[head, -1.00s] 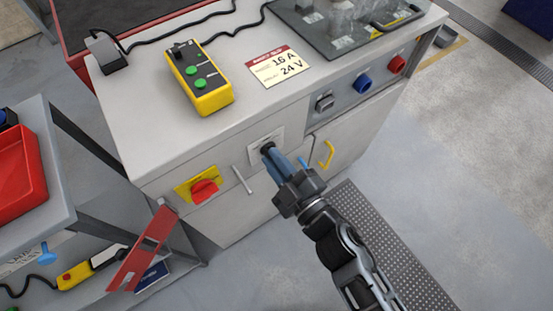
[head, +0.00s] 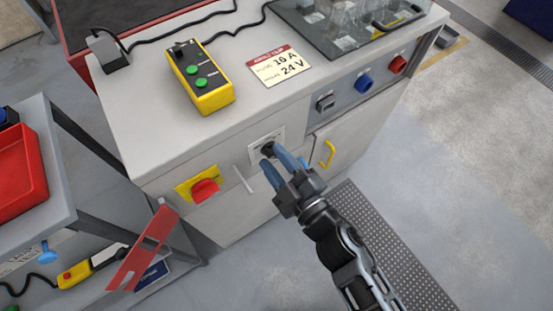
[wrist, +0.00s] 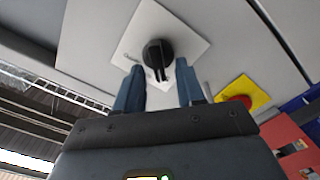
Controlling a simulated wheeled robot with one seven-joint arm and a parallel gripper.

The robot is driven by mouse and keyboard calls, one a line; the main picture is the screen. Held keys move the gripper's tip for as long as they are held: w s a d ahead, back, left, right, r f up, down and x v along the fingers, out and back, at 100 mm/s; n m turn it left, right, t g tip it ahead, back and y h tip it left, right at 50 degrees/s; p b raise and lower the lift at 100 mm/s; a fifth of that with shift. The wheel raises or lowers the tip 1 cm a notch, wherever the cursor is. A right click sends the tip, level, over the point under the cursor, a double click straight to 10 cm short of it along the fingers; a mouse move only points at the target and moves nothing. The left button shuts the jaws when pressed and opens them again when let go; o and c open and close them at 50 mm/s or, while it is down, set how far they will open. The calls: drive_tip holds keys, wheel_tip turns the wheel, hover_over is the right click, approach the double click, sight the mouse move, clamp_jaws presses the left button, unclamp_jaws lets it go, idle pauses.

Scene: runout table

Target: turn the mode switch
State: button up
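The mode switch is a black knob (wrist: 158,55) on a light square plate (wrist: 180,27) on the cabinet front; in the head view the knob (head: 267,150) is partly hidden by my gripper's fingers. The fingertips are just short of the knob, with the knob centred ahead of the gap. The gripper also shows in the head view (head: 272,166). I cannot see the fingers touching the knob.
A red rotary switch on a yellow plate (head: 184,194) and a grey bar handle (head: 243,179) are left of the mode switch. A yellow door handle (head: 327,154) is to its right. A yellow pendant box (head: 211,98) lies on the worktop. A red panel (head: 143,248) juts out lower left.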

drive_tip(key=v, duration=0.7)
drive_tip(key=shift+s+d+b, duration=0.25)
drive_tip(key=shift+s+b, duration=0.05)
drive_tip(key=shift+b, duration=0.05)
drive_tip(key=s+d+r+m+t+h, duration=0.1)
drive_tip(key=s+d+r+m+h, duration=0.25)
drive_tip(key=s+d, duration=0.3)
drive_tip(key=s+d+r+m+h, duration=0.2)
drive_tip(key=s+d+m, duration=0.3)
drive_tip(key=s+d, duration=0.15)
drive_tip(key=s+d+r+m+g+h, duration=0.1)
drive_tip(key=s+d+r+m+h, duration=0.3)
drive_tip(key=s+r+m, duration=0.3)
drive_tip(key=v, duration=0.3)
drive_tip(key=shift+r, duration=0.35)
drive_tip(key=shift+h, duration=0.25)
